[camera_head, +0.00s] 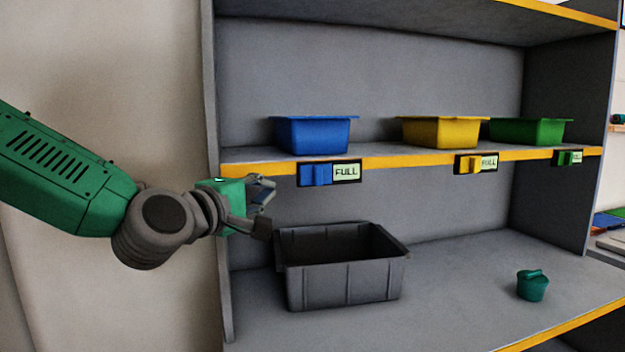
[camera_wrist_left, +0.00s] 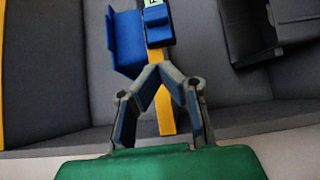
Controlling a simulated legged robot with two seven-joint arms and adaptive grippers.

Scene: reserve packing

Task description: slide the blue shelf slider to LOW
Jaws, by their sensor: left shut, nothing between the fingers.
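The blue shelf slider (camera_head: 316,175) sits at the left part of its dark plate on the yellow shelf edge, below the blue bin (camera_head: 312,135). The label beside it reads FULL (camera_head: 346,172). My left gripper (camera_head: 268,191) is left of the slider, apart from it in the head view. In the left wrist view, the blue slider (camera_wrist_left: 158,34) shows just beyond the fingertips. The fingers of my left gripper (camera_wrist_left: 159,72) meet at their tips with nothing between them. Whether they touch the slider cannot be told. My right gripper is not in view.
A yellow slider (camera_head: 475,165) and a green slider (camera_head: 567,158) are further right on the same edge, below the yellow bin (camera_head: 443,131) and green bin (camera_head: 527,131). A grey crate (camera_head: 345,285) and a teal container (camera_head: 532,287) stand on the lower shelf.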

